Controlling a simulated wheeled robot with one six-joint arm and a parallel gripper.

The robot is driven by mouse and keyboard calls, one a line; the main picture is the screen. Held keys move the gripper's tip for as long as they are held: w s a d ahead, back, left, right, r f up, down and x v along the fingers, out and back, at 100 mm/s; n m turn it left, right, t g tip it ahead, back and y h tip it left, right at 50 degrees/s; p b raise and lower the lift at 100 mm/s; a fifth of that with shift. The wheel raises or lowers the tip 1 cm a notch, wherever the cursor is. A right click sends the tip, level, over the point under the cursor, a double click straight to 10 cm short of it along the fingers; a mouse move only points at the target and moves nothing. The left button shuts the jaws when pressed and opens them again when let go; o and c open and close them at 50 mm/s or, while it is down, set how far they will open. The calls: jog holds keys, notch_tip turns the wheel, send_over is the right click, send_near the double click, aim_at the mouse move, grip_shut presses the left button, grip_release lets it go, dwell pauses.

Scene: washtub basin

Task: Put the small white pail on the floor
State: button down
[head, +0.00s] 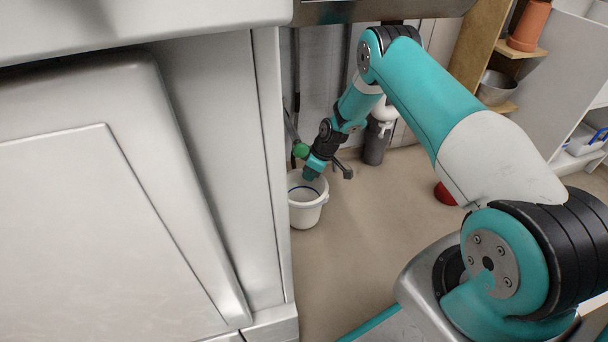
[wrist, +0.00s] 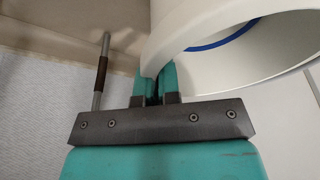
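The small white pail (head: 308,213) is upright beside the end of the grey cabinet in the head view, low over the tan floor (head: 370,230). I cannot tell whether its base touches the floor. A blue line runs around its inside. In the wrist view the pail (wrist: 168,28) fills the upper right, with its rim running down to my fingertips. My gripper (wrist: 157,82) is closed to a narrow gap with the pail's rim between its fingers. In the head view my gripper (head: 312,170) is at the pail's rim; its fingertips are hard to make out there.
The grey cabinet (head: 215,150) stands close on the left. A green round thing (head: 300,150) is just behind the pail. A red object (head: 445,193) lies on the floor to the right. Shelves with a terracotta pot (head: 529,25) and metal bowl (head: 496,88) stand behind. Floor right of the pail is clear.

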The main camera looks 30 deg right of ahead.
jog(key=w+b, duration=0.1)
jog(key=w, duration=0.1)
jog(key=w+f+b, duration=0.1)
jog(key=b, duration=0.1)
jog(key=shift+w+d+f, duration=0.1)
jog(key=shift+w+f, duration=0.1)
jog(key=shift+w, duration=0.15)
jog(key=shift+f+b, duration=0.2)
jog(key=shift+b, duration=0.1)
jog(key=c, duration=1.3)
grip_release()
jog(key=shift+c, duration=0.2)
jog(key=shift+r, duration=0.1)
jog(key=p+v, duration=0.7)
jog(key=v, duration=0.5)
